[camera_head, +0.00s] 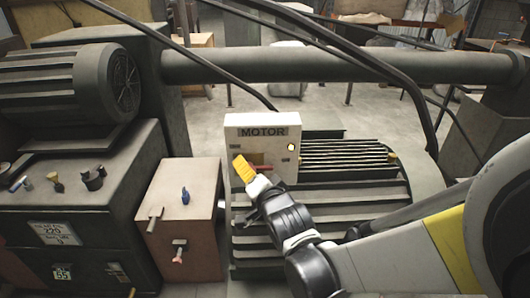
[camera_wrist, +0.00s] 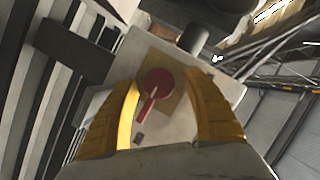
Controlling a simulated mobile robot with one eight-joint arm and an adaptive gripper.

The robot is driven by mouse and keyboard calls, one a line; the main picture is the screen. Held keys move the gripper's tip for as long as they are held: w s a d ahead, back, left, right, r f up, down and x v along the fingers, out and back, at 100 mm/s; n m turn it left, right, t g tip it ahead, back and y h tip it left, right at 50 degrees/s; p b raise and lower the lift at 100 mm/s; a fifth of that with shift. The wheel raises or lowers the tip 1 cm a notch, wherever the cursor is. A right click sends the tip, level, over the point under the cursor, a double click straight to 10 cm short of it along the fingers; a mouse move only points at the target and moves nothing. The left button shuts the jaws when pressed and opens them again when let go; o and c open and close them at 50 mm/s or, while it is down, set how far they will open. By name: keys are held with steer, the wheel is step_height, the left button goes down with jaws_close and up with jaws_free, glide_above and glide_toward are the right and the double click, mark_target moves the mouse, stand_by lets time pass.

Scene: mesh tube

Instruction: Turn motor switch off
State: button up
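The motor box (camera_head: 263,141) is a pale box labelled MOTOR, with a small lit yellow lamp at its right. Its red switch handle (camera_head: 262,168) shows partly behind my yellow gripper fingers in the head view. In the wrist view, the red switch (camera_wrist: 156,84) has a round head and a handle pointing down and slightly left, on a yellowish plate (camera_wrist: 176,62). My gripper (camera_head: 243,167) is in front of the box. In the wrist view, its two yellow fingers (camera_wrist: 165,92) are apart, with the switch showing between them. Contact with the switch cannot be told.
A beige box (camera_head: 183,232) with a blue knob and small levers stands left of the motor housing (camera_head: 345,190). A dark machine (camera_head: 75,190) stands farther left. A thick horizontal pipe (camera_head: 340,66) and dark cables (camera_head: 400,75) run behind and above the motor box.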

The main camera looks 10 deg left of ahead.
steer(key=c, duration=1.2)
steer(key=shift+o, duration=0.2)
steer(key=n+h+p, duration=0.1)
steer(key=n, duration=0.2)
steer(key=shift+a+r+h, duration=0.1)
steer(key=shift+h, duration=0.3)
steer(key=n+h, duration=0.2)
steer(key=n, duration=0.1)
steer(key=shift+p, duration=0.35)
steer(key=n+h, duration=0.2)
steer(key=n, duration=0.1)
steer(key=shift+a+t+b, duration=0.15)
steer(key=shift+t+b, duration=0.15)
steer(key=shift+s+n+t+h+b, duration=0.1)
steer(key=shift+n+t+h+b, duration=0.45)
steer(key=shift+n+h, duration=0.8)
steer(key=shift+n+y, duration=0.25)
steer(key=shift+n, duration=0.2)
